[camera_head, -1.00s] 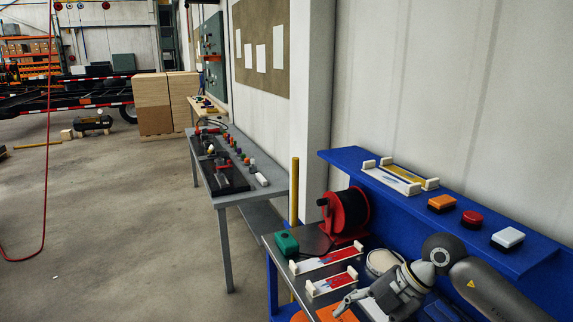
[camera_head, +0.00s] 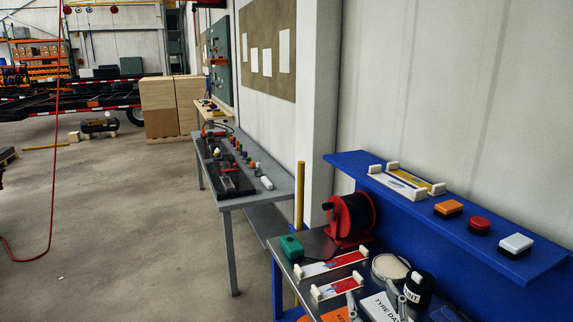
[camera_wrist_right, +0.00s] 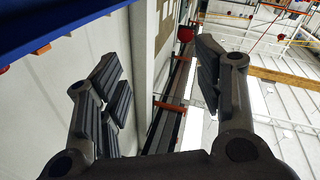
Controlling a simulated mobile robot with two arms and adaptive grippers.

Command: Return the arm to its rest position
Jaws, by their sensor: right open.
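My right gripper (camera_head: 376,304) shows only by its grey fingertips at the bottom edge of the head view, in front of the workbench (camera_head: 318,243). In the right wrist view my right gripper (camera_wrist_right: 158,88) is open, with its two dark fingers wide apart and nothing between them. That view looks up past the wall toward the ceiling. The rest of my right arm is out of the head view. My left gripper is in neither view.
The bench holds a red cable reel (camera_head: 351,217), a green box (camera_head: 291,246), a round tin (camera_head: 390,268) and a black container (camera_head: 418,288). A grey table (camera_head: 250,198) stands left; open floor lies beyond.

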